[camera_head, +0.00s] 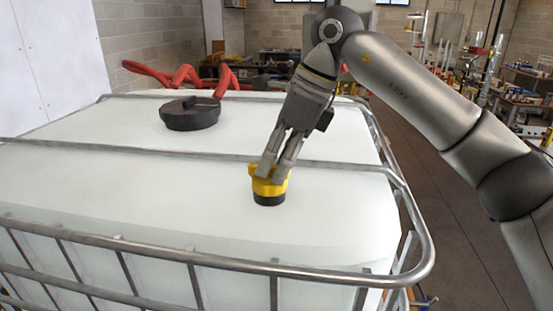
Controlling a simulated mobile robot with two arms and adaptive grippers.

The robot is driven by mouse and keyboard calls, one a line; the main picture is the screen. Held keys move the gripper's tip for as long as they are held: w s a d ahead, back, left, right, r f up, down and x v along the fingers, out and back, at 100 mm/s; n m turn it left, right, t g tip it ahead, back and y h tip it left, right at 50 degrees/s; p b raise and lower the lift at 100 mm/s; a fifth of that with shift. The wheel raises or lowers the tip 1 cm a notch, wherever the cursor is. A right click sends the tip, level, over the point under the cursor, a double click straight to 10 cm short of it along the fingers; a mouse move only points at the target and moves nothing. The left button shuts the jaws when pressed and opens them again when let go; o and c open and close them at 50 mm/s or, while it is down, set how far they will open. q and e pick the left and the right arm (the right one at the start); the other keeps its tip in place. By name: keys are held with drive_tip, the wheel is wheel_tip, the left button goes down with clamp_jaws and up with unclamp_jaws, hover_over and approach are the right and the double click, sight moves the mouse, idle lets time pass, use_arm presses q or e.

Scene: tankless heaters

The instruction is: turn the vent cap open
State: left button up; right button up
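A yellow vent cap (257,187) sits on a short black neck (269,200) on the top of a white tank (150,190), near its front right. My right gripper (272,175) comes down from above with its fingers at the cap. The fingers overlap the cap's upper part in the picture. The near finger hides part of the cap, and I cannot tell whether the fingers press on it. My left gripper is not in view.
A larger black lid (190,117) stands on the tank farther back left. A red hose (178,76) lies behind it. A metal cage rail (200,257) runs around the tank's edges, and a bar (140,149) crosses the top behind the cap. Cluttered workbenches stand beyond.

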drive_tip(key=shift+r, duration=0.1)
drive_tip(key=v, duration=1.1)
drive_tip(key=shift+d+r, duration=0.2)
drive_tip(key=shift+r, duration=0.15)
drive_tip(key=shift+s+f, duration=0.1)
